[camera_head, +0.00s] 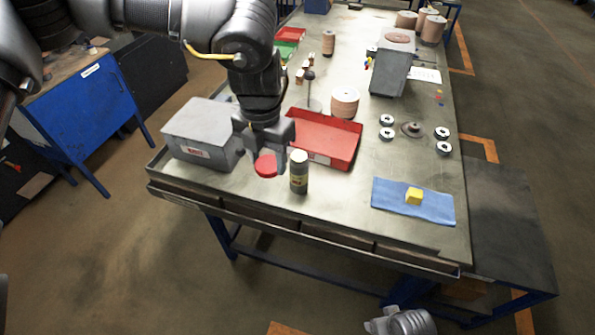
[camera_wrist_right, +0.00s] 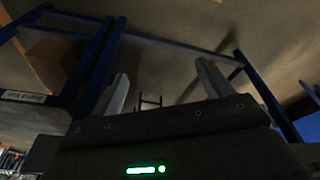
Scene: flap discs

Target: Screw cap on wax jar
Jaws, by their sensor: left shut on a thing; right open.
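The wax jar (camera_head: 299,173) is a small dark cylinder with a pale top and a light label, standing upright near the table's front edge. My left gripper (camera_head: 266,157) points down just left of the jar, shut on the round red cap (camera_head: 265,166).
A red tray (camera_head: 345,150) lies behind the jar, and a grey box (camera_head: 200,132) stands to the left. A blue cloth (camera_head: 435,205) with a yellow block (camera_head: 413,196) lies at the right. Metal discs (camera_head: 411,129) lie farther back. The tabletop between jar and cloth is clear.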

